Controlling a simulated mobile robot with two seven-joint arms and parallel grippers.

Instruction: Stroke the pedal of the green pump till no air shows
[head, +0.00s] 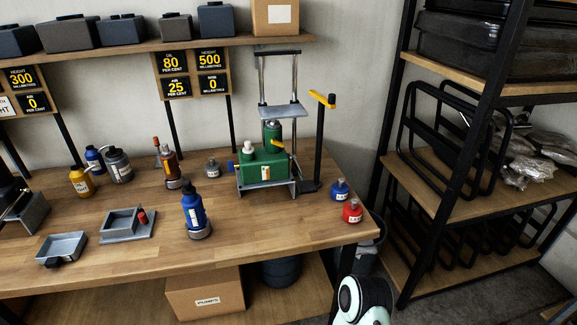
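The green pump (262,169) sits on a grey base near the right end of the wooden bench, with a grey plate on two upright rods (282,110) above it. A black post with a yellow top piece (322,99), apparently the pedal, stands upright at its right. A small orange lever (278,144) is on the pump. The panel above left (192,73) reads 80 per cent, 500 millimetres, 25 per cent and 0 millimetres; its smallest words are hard to read. Neither gripper's fingertips show; a mint and black part of mine is at the bottom right.
A blue bottle (195,213) stands in front of the pump. A blue flask (340,189) and a red flask (352,211) stand near the bench's right edge. A grey tray (62,247) is at the left. A black shelf rack (440,170) stands right of the bench.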

